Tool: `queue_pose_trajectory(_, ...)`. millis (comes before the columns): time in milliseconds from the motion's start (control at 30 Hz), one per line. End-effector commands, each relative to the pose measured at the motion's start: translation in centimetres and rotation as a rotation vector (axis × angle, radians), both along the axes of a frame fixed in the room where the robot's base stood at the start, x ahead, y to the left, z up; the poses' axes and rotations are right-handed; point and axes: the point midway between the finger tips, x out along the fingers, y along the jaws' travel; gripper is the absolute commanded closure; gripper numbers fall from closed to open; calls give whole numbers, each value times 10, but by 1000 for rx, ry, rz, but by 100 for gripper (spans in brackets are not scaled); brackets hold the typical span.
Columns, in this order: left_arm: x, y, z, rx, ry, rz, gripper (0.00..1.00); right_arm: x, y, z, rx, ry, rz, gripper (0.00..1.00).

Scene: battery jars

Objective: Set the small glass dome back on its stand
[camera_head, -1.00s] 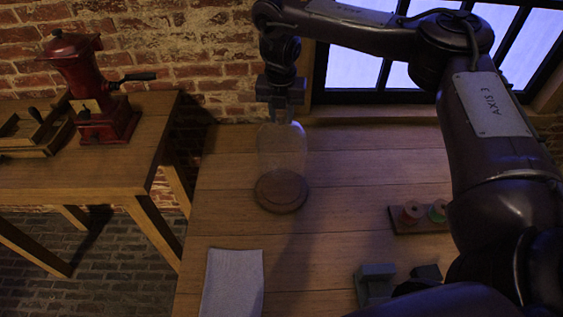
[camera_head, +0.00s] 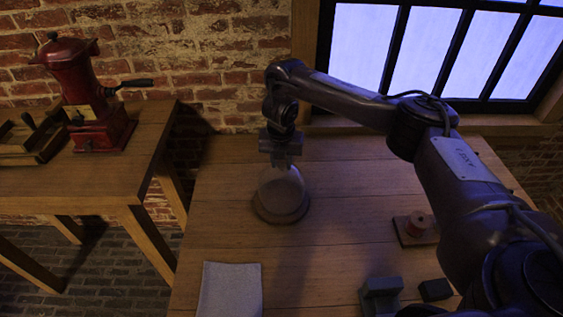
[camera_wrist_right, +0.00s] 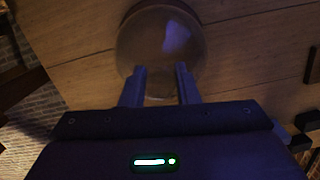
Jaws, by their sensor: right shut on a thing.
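The small glass dome (camera_head: 282,188) is clear and faint. In the head view it appears upright over its round wooden stand (camera_head: 262,216), which lies flat on the table. Its lower edge looks at or very near the stand's top; I cannot tell whether it fully rests there. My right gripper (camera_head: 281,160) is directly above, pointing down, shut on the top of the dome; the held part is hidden. In the right wrist view the dome (camera_wrist_right: 160,35) shows as a round shape beyond the two fingers (camera_wrist_right: 160,82). My left gripper is not in view.
A pale cloth (camera_head: 231,290), a grey block (camera_head: 380,295) and a dark block (camera_head: 435,290) lie nearer. A red grinder (camera_head: 85,95) stands on the left table.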

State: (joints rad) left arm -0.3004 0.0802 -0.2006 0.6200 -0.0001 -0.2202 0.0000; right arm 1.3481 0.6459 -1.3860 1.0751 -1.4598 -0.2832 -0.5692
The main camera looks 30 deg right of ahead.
Motion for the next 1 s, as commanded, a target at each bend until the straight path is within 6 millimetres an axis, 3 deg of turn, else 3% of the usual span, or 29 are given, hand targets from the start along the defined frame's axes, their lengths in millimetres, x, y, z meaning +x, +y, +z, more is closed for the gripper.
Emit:
queue_pose_trajectory(200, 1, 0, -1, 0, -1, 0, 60, 0, 0, -2, 1, -1, 0, 99)
queue_pose_trajectory(233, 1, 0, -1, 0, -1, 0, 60, 0, 0, -3, 1, 1, 0, 71)
queue_pose_trajectory(400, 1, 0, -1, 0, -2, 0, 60, 0, 0, -2, 1, 1, 0, 50)
queue_pose_trajectory(733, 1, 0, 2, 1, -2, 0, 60, 0, 0, 3, 1, -1, 0, 50)
queue_pose_trajectory(1000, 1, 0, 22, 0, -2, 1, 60, -3, 3, 53, -2, -6, 3, 50)
